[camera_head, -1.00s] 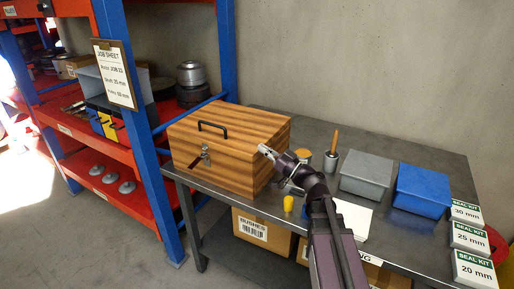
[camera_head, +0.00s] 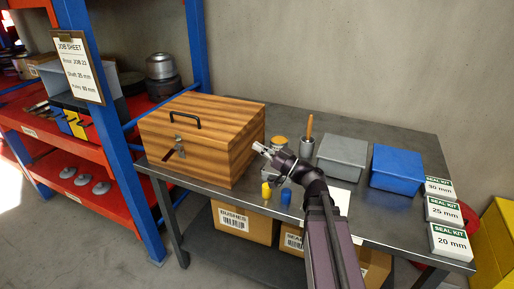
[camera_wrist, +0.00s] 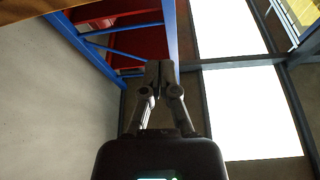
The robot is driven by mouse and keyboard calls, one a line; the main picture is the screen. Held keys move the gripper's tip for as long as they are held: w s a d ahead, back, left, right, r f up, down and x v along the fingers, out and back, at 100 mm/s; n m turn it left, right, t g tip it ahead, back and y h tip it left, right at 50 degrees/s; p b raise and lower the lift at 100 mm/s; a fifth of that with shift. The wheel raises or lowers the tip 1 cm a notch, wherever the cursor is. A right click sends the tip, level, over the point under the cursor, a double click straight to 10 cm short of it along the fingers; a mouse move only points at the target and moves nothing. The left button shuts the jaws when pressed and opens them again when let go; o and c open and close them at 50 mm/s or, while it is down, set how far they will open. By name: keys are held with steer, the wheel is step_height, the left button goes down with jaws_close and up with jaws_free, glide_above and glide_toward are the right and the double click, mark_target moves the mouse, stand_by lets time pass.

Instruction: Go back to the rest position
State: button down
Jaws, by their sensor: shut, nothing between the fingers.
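My gripper (camera_head: 262,150) is raised over the front of the metal table (camera_head: 400,220), just right of the wooden box (camera_head: 215,150). In the wrist view my gripper (camera_wrist: 156,68) has its fingers together with nothing between them. It points away from the table there, toward the wall, a rack and bright windows. The wooden box is closed, with a black handle on its lid and a key-like piece at the latch on its front. My arm hides part of the table's middle.
A yellow piece (camera_head: 266,190) and a blue piece (camera_head: 286,196) are near the table's front edge. A grey bin (camera_head: 342,154), a blue bin (camera_head: 397,167) and seal kit boxes (camera_head: 450,240) stand to the right. The red and blue rack (camera_head: 120,140) is at left.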

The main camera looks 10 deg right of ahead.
steer(key=s+a+f+m+g+h+p, duration=0.2)
steer(key=s+a+f+g+h+p, duration=0.3)
steer(key=a+f+g+h, duration=0.45)
steer(key=s+d+f+m+g+h+p, duration=0.4)
steer(key=s+d+f+m+h+p, duration=0.1)
steer(key=d, duration=0.5)
steer(key=shift+s+f+m+h, duration=0.2)
steer(key=shift+s+m+h, duration=0.8)
steer(key=shift+h, duration=0.45)
steer(key=shift+w+r, duration=0.1)
steer(key=shift+w, duration=0.1)
